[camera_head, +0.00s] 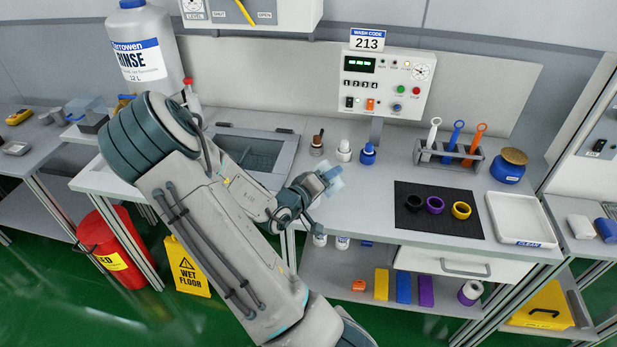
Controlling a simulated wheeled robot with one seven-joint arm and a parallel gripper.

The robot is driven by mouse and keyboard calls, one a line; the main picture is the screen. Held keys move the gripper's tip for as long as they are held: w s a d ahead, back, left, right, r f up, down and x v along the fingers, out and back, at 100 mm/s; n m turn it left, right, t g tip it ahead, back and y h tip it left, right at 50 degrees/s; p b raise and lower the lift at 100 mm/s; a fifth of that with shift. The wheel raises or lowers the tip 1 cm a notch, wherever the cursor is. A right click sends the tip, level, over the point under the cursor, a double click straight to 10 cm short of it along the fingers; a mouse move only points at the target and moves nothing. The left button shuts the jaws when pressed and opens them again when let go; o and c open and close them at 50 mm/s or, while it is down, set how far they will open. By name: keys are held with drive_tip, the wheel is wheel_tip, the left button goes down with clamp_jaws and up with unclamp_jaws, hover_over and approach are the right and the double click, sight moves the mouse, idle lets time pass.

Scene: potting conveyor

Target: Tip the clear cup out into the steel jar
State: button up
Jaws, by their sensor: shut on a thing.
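My gripper (322,183) is at the end of my arm, above the front part of the wash bench, left of the black mat. It is shut on a small pale, see-through thing (335,184), which looks like the clear cup. The cup is small and partly hidden by the gripper, so I cannot tell its tilt or what is in it. I cannot make out a steel jar for certain. A small greyish pot with a brown top (317,144) stands at the back of the bench, behind my gripper.
A white bottle (344,151) and a blue bottle (368,154) stand behind my gripper. To the right are the black mat (410,222) with three rings, a grey rack (447,157), a blue jar (509,168) and a white tray (522,217). A sink (250,152) lies left.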

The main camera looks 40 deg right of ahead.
drive_tip(key=shift+r+n+p, duration=0.2)
drive_tip(key=shift+n+p, duration=0.2)
drive_tip(key=shift+p, duration=0.15)
drive_tip(key=shift+w+r+n+g+p, duration=0.1)
drive_tip(key=shift+r+n+g+p, duration=0.15)
drive_tip(key=shift+n+p, duration=0.2)
drive_tip(key=shift+w+r+n+g+p, duration=0.3)
drive_tip(key=shift+w+n+p, duration=0.3)
drive_tip(key=shift+p, duration=0.6)
drive_tip(key=shift+s+a+r+n+p, duration=0.1)
drive_tip(key=shift+s+r+n+p, duration=0.15)
drive_tip(key=shift+p, duration=0.45)
drive_tip(key=shift+w+r+n+g+p, duration=0.15)
drive_tip(key=shift+w+n+g+p, duration=0.1)
drive_tip(key=shift+n+p, duration=0.4)
drive_tip(key=shift+f, duration=0.3)
